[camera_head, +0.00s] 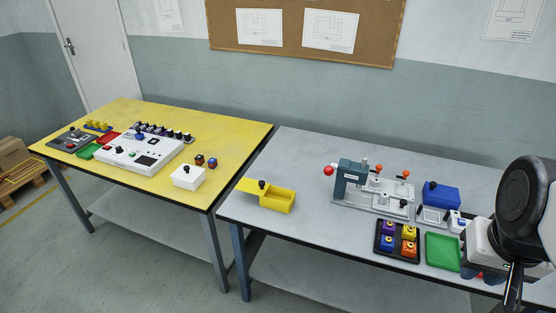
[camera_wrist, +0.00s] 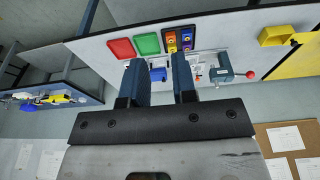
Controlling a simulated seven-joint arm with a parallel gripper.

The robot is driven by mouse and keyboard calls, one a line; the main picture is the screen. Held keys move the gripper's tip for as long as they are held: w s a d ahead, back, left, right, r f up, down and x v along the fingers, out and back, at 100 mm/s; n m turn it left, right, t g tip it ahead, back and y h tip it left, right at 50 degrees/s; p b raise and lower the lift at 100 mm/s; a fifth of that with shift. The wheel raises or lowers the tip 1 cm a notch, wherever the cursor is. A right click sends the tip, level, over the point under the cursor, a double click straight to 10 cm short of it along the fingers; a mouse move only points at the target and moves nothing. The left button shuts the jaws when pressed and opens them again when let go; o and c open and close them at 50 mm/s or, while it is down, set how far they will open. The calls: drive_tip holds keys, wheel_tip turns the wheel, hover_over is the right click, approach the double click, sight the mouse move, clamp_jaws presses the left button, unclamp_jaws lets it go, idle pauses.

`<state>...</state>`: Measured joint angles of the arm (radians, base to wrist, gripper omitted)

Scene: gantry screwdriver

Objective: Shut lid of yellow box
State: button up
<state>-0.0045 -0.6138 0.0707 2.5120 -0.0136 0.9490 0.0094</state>
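The yellow box (camera_head: 283,205) stands near the left end of the grey table. Its yellow lid (camera_head: 246,185), with a black knob (camera_head: 262,184), sticks out past the left side of the box, so the box is partly open and its inside shows at the right. The yellow box also shows at the upper right of the wrist view (camera_wrist: 270,38). My gripper (camera_wrist: 157,62) is open, with a gap between its two blue-grey fingers and nothing held. It is well away from the yellow box.
Right of the yellow box stand a teal-and-grey fixture (camera_head: 352,178) with a red knob, a black tray (camera_head: 378,241) of coloured blocks, a green tray (camera_head: 441,252) and a blue box (camera_head: 441,194). A yellow table (camera_head: 215,135) adjoins at left. Grey tabletop around the yellow box is clear.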

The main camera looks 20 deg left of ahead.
drive_tip(key=shift+n+g, duration=0.4)
drive_tip(key=shift+n, duration=0.5)
drive_tip(key=w+a+r, duration=0.1)
drive_tip(key=w, duration=0.1)
drive_tip(key=w+a, duration=0.1)
drive_tip(key=w, duration=0.2)
drive_tip(key=w+a+r, duration=0.1)
drive_tip(key=w, duration=0.1)
drive_tip(key=shift+w+r, duration=0.25)
drive_tip(key=shift+r, duration=0.1)
clamp_jaws()
drive_tip(key=w+a+f+n+g+h, duration=0.15)
drive_tip(key=w+a+n, duration=0.45)
drive_tip(key=w+a, duration=1.85)
drive_tip(key=w+a+f+n+h, duration=0.1)
drive_tip(key=w+a+f+n, duration=0.1)
drive_tip(key=a+f, duration=0.5)
drive_tip(key=w+a+f+n+g, duration=0.1)
drive_tip(key=w+a+f+n, duration=0.2)
drive_tip(key=a, duration=1.5)
drive_tip(key=w+a+f+n+h, duration=0.1)
drive_tip(key=w+a+f, duration=0.4)
drive_tip(key=a+f, duration=0.6)
drive_tip(key=shift+a+f+n+h, duration=0.25)
drive_tip(key=shift+a+n+h, duration=0.1)
drive_tip(key=shift+a+n, duration=0.5)
